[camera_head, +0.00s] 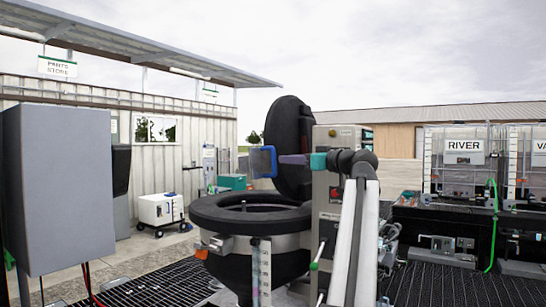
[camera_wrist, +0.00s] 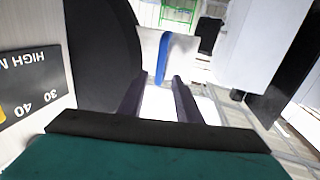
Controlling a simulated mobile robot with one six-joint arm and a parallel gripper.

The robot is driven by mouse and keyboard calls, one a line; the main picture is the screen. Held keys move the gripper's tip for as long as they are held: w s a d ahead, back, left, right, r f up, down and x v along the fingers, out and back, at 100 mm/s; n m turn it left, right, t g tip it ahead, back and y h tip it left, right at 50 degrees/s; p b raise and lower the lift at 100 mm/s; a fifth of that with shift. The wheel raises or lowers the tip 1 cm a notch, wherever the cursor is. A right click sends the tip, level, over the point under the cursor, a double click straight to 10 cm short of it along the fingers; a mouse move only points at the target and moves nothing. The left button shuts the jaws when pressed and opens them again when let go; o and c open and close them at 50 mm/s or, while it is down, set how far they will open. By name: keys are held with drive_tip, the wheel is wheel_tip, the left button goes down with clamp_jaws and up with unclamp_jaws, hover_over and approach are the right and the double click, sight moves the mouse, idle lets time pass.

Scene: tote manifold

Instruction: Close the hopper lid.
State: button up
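The black hopper lid (camera_head: 292,140) stands open, raised nearly upright behind the hopper's round black rim (camera_head: 225,214). The lid also fills the left of the wrist view (camera_wrist: 103,50) as a dark curved face. My gripper (camera_head: 283,160) is level with the lid, in front of it, pointing left over the hopper. Its two dark fingers (camera_wrist: 159,80) are apart. A blue-edged piece (camera_head: 263,161) shows at the fingertips. In the wrist view its blue strip (camera_wrist: 163,57) lines up with the finger gap. I cannot tell whether it touches the fingers or how it joins the lid.
A grey panel (camera_head: 333,210) stands right of the hopper, beside my arm. A grey cabinet (camera_head: 58,185) is at the near left. A white wheeled box (camera_head: 160,210) stands behind left. Caged tanks, one signed RIVER (camera_head: 463,152), are at the right.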

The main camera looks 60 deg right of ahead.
sight(273, 158)
drive_tip(key=p+x, duration=0.2)
drive_tip(key=x, duration=0.6)
drive_tip(key=shift+w+p, duration=0.25)
drive_tip(key=shift+p, duration=0.1)
clamp_jaws()
